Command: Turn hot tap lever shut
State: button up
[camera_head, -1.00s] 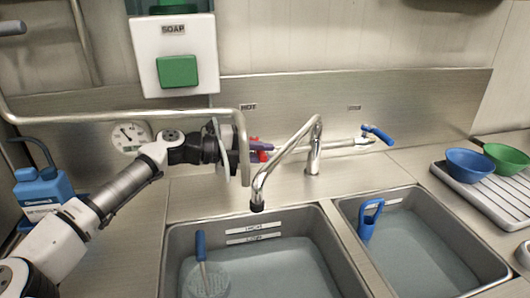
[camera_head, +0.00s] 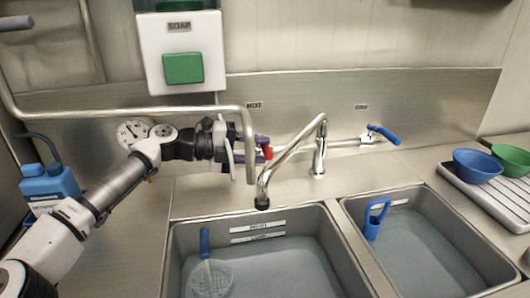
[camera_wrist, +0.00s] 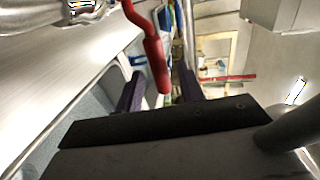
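The red hot tap lever (camera_head: 267,152) is on the wall-side pipe below the HOT label (camera_head: 254,105), left of the spout. In the wrist view the red lever (camera_wrist: 154,62) reaches down between my two purple fingers, with a visible gap on each side. My gripper (camera_head: 258,148) is open with its fingers on either side of the lever; no firm contact shows. My gripper also shows in the wrist view (camera_wrist: 160,90). In the head view my wrist and a bent pipe partly hide the fingers and the tap body.
A bent metal pipe (camera_head: 130,114) runs in front of my wrist and turns down beside my gripper. The steel spout (camera_head: 291,157) stands just right of it. The blue cold lever (camera_head: 384,133) is farther right. Two water-filled sinks lie below, with a soap dispenser (camera_head: 181,52) above.

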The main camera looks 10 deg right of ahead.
jog(key=a+r+b, duration=0.2)
jog(key=a, duration=0.9)
jog(key=shift+r, duration=0.15)
